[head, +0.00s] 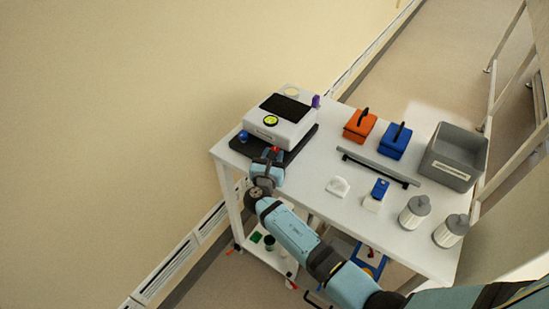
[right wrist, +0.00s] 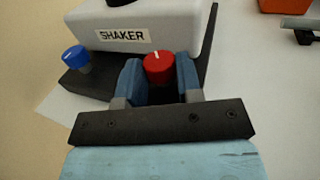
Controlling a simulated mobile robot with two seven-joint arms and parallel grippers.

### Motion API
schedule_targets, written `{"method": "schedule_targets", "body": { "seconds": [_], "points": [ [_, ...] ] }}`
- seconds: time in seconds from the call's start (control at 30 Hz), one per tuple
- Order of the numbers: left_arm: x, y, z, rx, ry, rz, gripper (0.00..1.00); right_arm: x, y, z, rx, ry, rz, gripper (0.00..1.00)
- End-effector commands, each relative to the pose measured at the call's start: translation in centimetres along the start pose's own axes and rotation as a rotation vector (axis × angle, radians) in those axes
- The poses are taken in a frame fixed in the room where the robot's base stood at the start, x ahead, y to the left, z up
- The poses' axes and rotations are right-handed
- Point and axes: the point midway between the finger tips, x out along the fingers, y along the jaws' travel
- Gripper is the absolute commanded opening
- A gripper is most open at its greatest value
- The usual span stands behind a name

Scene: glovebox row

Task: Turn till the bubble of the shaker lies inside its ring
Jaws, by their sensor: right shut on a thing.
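The white shaker (head: 280,128) with a black top pad stands on a dark base at the far left end of the table. Its round yellow-green level (head: 270,120) has a dark rim; the bubble is too small to tell where it lies. A red knob (right wrist: 159,66) with a white mark sits at the near side of the base, and a blue knob (right wrist: 76,57) at the left corner. A purple knob (head: 316,101) shows at the back right. My right gripper (right wrist: 160,80) is shut on the red knob, one blue finger on each side. My left gripper is out of view.
The white table (head: 310,190) also holds an orange box (head: 360,125), a blue box (head: 395,141), a grey bar (head: 377,168), a grey bin (head: 455,157) and two lidded white canisters (head: 414,212). The wall stands close behind the shaker.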

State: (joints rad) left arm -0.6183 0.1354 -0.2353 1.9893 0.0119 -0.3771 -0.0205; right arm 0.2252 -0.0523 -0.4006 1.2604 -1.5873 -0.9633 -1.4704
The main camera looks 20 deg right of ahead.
Motion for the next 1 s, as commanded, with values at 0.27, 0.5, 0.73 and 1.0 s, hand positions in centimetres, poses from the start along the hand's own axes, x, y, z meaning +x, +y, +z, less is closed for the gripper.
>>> {"method": "schedule_targets", "body": {
  "seconds": [0.27, 0.5, 0.73, 1.0],
  "points": [
    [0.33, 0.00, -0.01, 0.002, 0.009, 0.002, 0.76, -0.03, 0.17, -0.11, -0.001, 0.001, -0.073, 0.09],
    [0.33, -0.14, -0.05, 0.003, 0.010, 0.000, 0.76, 0.00, 0.14, -0.06, -0.002, 0.000, -0.085, 0.09],
    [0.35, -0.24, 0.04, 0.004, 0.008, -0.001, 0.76, 0.01, 0.14, -0.05, -0.002, 0.000, -0.084, 0.35],
    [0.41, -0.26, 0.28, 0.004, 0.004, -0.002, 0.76, 0.01, 0.14, -0.02, -0.001, 0.000, -0.084, 0.44]
  ]
}}
